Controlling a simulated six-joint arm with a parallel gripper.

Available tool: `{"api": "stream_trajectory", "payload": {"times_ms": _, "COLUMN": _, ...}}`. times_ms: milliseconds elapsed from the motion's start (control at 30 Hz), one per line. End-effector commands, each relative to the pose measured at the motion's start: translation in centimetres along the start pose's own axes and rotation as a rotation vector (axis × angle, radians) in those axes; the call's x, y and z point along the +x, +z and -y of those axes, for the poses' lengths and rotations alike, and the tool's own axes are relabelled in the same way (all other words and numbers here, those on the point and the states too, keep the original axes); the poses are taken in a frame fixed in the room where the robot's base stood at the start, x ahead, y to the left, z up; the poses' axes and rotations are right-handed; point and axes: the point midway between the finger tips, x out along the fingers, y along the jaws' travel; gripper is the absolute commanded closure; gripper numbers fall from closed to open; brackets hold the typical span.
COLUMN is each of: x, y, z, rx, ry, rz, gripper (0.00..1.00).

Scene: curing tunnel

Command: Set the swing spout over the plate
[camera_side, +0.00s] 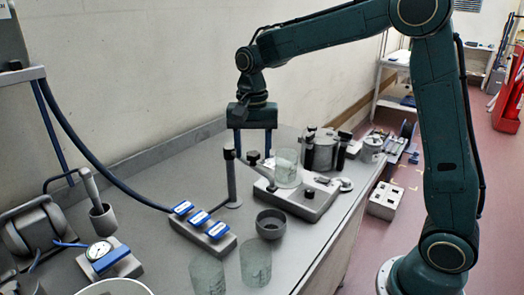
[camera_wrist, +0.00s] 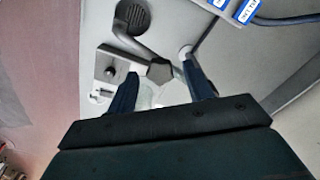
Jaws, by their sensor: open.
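The swing spout looks to be the grey post (camera_side: 231,180) with a dark bent arm (camera_side: 264,174) and a block-like knob (camera_side: 252,158). In the wrist view the bent arm (camera_wrist: 136,46) ends in a dark faceted knob (camera_wrist: 159,71). The low grey plate unit (camera_side: 297,205) stands right of the post, with a clear beaker (camera_side: 287,168) on it; part of it shows in the wrist view (camera_wrist: 116,62). My gripper (camera_side: 253,150) is open and points down. In the wrist view its fingers (camera_wrist: 160,72) are on either side of the knob; contact cannot be told.
A dark cup (camera_side: 270,223) and two glass beakers (camera_side: 256,262) (camera_side: 207,274) stand in front. A block with blue labels (camera_side: 204,231) and a blue hose (camera_side: 100,165) lie left. A metal pot (camera_side: 321,152) stands behind the plate unit. The wall is close behind.

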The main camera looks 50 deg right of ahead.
Motion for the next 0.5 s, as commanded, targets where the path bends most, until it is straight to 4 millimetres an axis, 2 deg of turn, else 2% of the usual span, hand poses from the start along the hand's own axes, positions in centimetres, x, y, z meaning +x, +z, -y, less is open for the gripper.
{"api": "stream_trajectory", "payload": {"times_ms": 233, "x": 0.03, "y": 0.00, "z": 0.01, "rx": 0.000, "ry": 0.000, "rz": 0.000, "gripper": 0.51}}
{"api": "stream_trajectory", "payload": {"times_ms": 400, "x": 0.01, "y": 0.00, "z": 0.01, "rx": 0.000, "ry": 0.000, "rz": 0.000, "gripper": 0.84}}
{"api": "stream_trajectory", "payload": {"times_ms": 500, "x": 0.00, "y": 0.00, "z": 0.01, "rx": 0.000, "ry": 0.000, "rz": 0.000, "gripper": 1.00}}
